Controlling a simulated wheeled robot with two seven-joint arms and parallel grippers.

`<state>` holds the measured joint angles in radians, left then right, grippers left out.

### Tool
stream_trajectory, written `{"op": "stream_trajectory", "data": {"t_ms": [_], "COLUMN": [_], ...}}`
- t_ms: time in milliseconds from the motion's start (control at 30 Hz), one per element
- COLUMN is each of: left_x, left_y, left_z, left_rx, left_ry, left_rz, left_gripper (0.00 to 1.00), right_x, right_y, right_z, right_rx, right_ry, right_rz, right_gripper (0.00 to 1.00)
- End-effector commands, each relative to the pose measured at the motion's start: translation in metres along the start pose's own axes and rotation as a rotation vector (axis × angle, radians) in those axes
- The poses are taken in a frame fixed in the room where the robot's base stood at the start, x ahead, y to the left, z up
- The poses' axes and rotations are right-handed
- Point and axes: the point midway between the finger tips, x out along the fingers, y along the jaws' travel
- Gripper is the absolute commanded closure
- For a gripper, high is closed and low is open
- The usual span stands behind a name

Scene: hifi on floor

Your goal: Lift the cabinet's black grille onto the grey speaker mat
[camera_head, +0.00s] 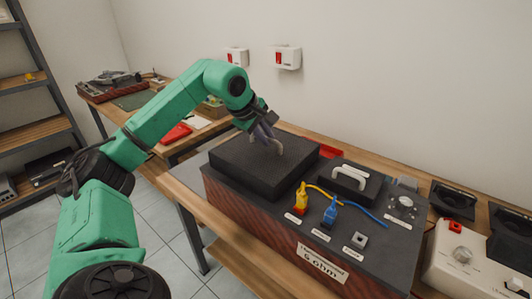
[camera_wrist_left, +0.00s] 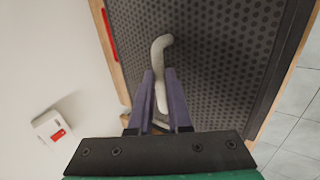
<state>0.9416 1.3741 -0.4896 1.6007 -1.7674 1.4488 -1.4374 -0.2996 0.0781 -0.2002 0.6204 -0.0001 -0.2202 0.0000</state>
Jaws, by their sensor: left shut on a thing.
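The black grille (camera_head: 235,168) is a thick dark slab over the left end of the cabinet (camera_head: 290,232). In the left wrist view the grille (camera_wrist_left: 215,50) shows a dotted face with a pale bent handle (camera_wrist_left: 161,60). My left gripper (camera_head: 264,138) is above the grille, and its purple fingers (camera_wrist_left: 160,92) are shut on the handle. I cannot tell whether the grille rests on the cabinet or is slightly raised. A grey flat surface, likely the speaker mat (camera_head: 190,172), shows left of the grille, partly hidden by it. My right gripper is not in view.
On the cabinet top stand a yellow plug (camera_head: 301,197), a blue plug (camera_head: 330,213), a black block with a white handle (camera_head: 350,177) and a knob (camera_head: 402,206). A cream device (camera_head: 465,262) stands at right. A red item (camera_head: 176,134) lies on the bench behind.

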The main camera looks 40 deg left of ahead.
Motion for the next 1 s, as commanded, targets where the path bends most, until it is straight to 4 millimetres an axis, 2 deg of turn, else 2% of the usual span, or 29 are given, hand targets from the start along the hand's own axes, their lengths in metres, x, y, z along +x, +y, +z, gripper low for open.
{"op": "stream_trajectory", "data": {"t_ms": [500, 667, 767, 867, 1000], "left_x": [-0.001, -0.011, -0.028, -0.054, -0.101], "left_y": [0.001, 0.009, 0.020, 0.037, 0.069], "left_z": [0.000, 0.000, 0.001, 0.001, 0.002], "left_rx": [0.000, 0.000, 0.000, -0.001, 0.000], "left_ry": [0.000, -0.001, -0.003, -0.004, -0.005], "left_rz": [0.002, 0.005, 0.007, 0.011, 0.012], "left_gripper": [1.00, 1.00, 1.00, 1.00, 1.00], "right_x": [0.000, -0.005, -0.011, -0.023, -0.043], "right_y": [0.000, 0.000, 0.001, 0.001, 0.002], "right_z": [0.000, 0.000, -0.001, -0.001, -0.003], "right_rx": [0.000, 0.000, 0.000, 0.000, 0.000], "right_ry": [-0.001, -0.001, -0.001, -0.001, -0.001], "right_rz": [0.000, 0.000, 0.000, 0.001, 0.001], "right_gripper": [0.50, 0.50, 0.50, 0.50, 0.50]}}
